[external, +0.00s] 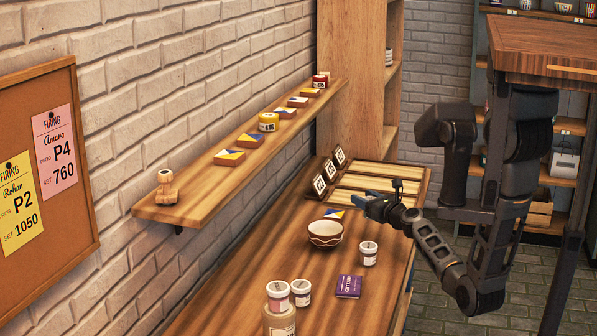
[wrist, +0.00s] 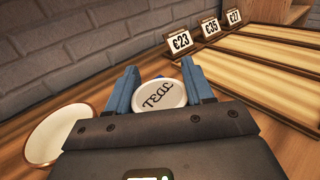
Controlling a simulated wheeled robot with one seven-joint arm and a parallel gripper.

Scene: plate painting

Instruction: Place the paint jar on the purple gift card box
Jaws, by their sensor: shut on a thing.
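The purple gift card box (external: 349,287) lies flat on the bench near its right edge in the external view; it is not seen in the wrist view. My gripper (external: 374,208) is above the bench beyond the bowl, away from the box. In the wrist view its blue fingers (wrist: 160,92) are shut around a paint jar (wrist: 160,94) whose pale round lid reads TEAL. The jar's body is hidden below the lid, and I cannot make the jar out in the external view.
A bowl (external: 325,234) stands near my gripper, also in the wrist view (wrist: 55,134). A white-lidded jar (external: 369,253) stands between bowl and box. More jars (external: 300,292) stand left of the box. Price signs (external: 330,170) and a slatted wooden tray (external: 385,181) are at the back.

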